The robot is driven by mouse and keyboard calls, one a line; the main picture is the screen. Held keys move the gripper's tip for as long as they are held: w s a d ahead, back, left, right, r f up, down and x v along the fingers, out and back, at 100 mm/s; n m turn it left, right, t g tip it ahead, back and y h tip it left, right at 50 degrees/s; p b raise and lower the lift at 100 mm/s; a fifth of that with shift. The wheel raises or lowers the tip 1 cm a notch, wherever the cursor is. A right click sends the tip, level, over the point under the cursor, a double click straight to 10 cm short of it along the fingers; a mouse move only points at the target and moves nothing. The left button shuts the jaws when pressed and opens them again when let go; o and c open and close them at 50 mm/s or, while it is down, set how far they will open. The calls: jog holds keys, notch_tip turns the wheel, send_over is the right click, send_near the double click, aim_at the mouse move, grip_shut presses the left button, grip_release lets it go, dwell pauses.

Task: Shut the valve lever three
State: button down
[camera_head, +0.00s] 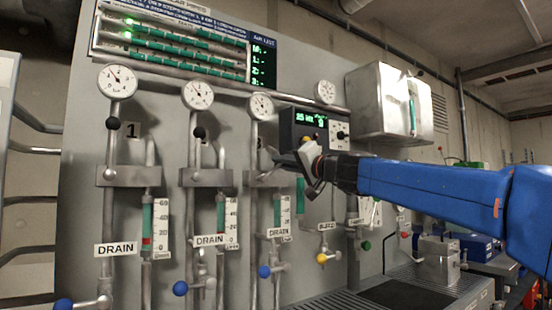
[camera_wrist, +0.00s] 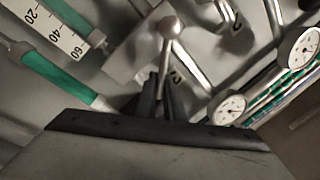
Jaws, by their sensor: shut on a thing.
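Lever three is a thin metal rod; in the wrist view (camera_wrist: 163,62) it runs from a round grey hub (camera_wrist: 171,27) down between my gripper's dark fingers (camera_wrist: 158,97). Its far end is hidden in the fingers. In the head view my gripper (camera_head: 290,159) is at the third column, just right of the pipe, shut on the lever. The lever seems to point to the right there, but is mostly hidden. Levers one (camera_head: 113,140) and two (camera_head: 198,150) point upward with black knobs.
Dials (camera_head: 261,105) line the panel (camera_head: 72,200) above the levers. Green-filled gauges (camera_head: 279,213) and blue-knobbed drain valves (camera_head: 264,271) are below. A display box (camera_head: 308,122) is close above my gripper. A grey cabinet (camera_head: 385,100) stands out at upper right.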

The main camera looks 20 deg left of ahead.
jog(key=shift+w+d+f+m+t+h, duration=0.3)
jog(key=shift+f+m, duration=0.55)
jog(key=shift+m, duration=0.7)
jog(key=shift+w+d+f+m+t+h, duration=0.15)
jog(key=shift+f+m+t, duration=0.5)
jog(key=shift+m, duration=0.95)
jog(key=shift+w+d+f+m+t+h, duration=0.2)
jog(key=shift+f+m, duration=0.8)
jog(key=shift+m, duration=0.55)
jog(key=shift+a+f, duration=0.1)
jog(key=shift+f, duration=0.05)
jog(key=c, duration=1.9)
grip_release()
jog(key=shift+o, duration=0.2)
jog(key=shift+s+d, duration=0.35)
jog(key=shift+d, duration=0.15)
jog(key=v, duration=1.6)
jog(key=shift+f, duration=0.15)
jog(key=shift+s, duration=0.1)
